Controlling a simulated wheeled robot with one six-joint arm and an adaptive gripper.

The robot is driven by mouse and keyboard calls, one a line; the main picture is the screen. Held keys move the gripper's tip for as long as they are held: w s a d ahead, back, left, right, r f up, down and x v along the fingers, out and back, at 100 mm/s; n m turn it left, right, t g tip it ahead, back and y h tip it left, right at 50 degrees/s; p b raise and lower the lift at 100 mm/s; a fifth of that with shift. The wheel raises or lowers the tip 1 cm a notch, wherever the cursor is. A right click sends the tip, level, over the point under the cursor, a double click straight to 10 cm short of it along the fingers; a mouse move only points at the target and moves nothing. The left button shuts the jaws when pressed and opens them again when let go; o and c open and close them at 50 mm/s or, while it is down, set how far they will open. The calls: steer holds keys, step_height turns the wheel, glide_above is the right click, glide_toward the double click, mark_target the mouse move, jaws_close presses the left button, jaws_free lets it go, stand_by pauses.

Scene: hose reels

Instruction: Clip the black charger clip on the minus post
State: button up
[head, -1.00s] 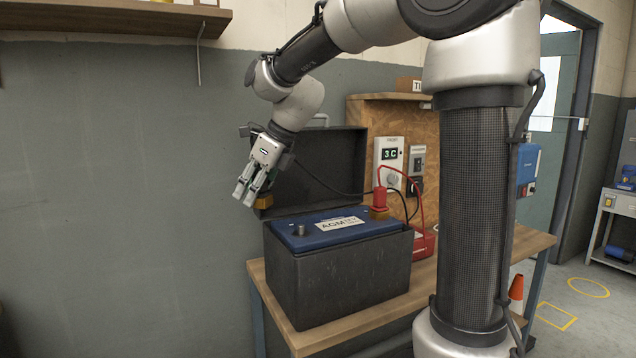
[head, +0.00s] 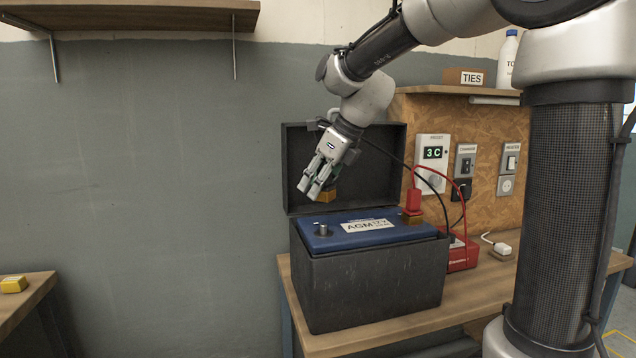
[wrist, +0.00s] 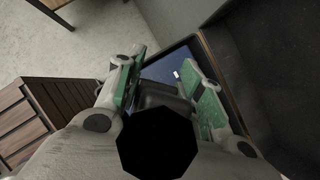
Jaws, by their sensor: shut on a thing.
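The blue-topped battery (head: 385,238) sits in a black open-lidded box (head: 370,285) on the wooden bench. Its bare grey minus post (head: 322,230) stands at the top's left end. The red clip (head: 413,202) is on the post at the right end. My gripper (head: 318,187) is above the minus post, tilted down, shut on the black charger clip. The clip's copper jaws (head: 329,195) show beside the fingers, apart from the post. In the wrist view, the clip's dark body (wrist: 160,95) sits between the green finger pads; its jaw tips are hidden.
The raised box lid (head: 292,160) stands behind my gripper. A black cable runs from the clip toward the red charger (head: 462,252), right of the box. A panel with switches (head: 465,160) is behind. Bare wall lies left, with another bench (head: 30,300) at lower left.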

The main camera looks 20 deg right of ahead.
steer(key=shift+f, duration=4.25)
steer(key=o, duration=1.1)
steer(key=shift+o, duration=0.2)
